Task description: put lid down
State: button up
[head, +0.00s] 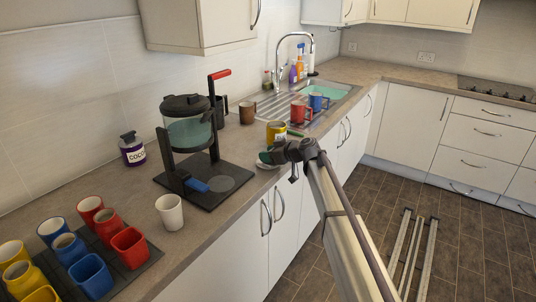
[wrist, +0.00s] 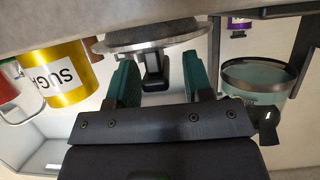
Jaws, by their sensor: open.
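The lid (wrist: 140,36), a grey disc with a black knob (wrist: 153,72), shows at the top of the wrist view, apparently resting against the grey counter surface. My gripper (wrist: 157,70) is open, with one green finger on each side of the knob and visible gaps between. In the head view my gripper (head: 267,158) is low at the counter's front edge, and the lid is largely hidden by it there. A yellow sugar tin (head: 275,133) stands just behind the gripper; it also shows on the left of the wrist view (wrist: 68,88).
A coffee maker (head: 188,125) with a glass jug stands left of my gripper, with a white cup (head: 170,212) nearby. Red (head: 300,112) and blue (head: 318,103) mugs stand by the sink. A dark tray (head: 140,272) of coloured cups is at front left.

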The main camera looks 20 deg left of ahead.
jog(key=p+v, duration=0.4)
jog(key=v, duration=0.8)
jog(key=s+d+f+m+h, duration=0.3)
jog(key=s+d+m, duration=0.1)
jog(key=s+d, duration=0.4)
jog(key=s+d+f+m+g+h, duration=0.1)
jog(key=s+d+f+m+h, duration=0.3)
jog(key=s+d, duration=0.5)
jog(key=s+d+f+m+g+h, duration=0.1)
jog(key=s+d+f+m+h, duration=0.2)
jog(key=s+d, duration=0.6)
jog(key=d, duration=0.6)
jog(key=shift+f+m, duration=0.15)
jog(key=shift+m, duration=0.25)
jog(key=s+d+m+h, duration=0.1)
jog(key=s+d, duration=0.1)
jog(key=s+d+m+h, duration=0.1)
jog(key=s+d, duration=0.1)
jog(key=s+d+m+g+h, duration=0.1)
jog(key=s+d, duration=0.1)
jog(key=shift+s+d+f+m, duration=0.25)
jog(key=shift+s+d+m, duration=0.05)
jog(key=shift+d, duration=0.05)
jog(key=shift+o, duration=0.5)
jog(key=shift+w, duration=0.15)
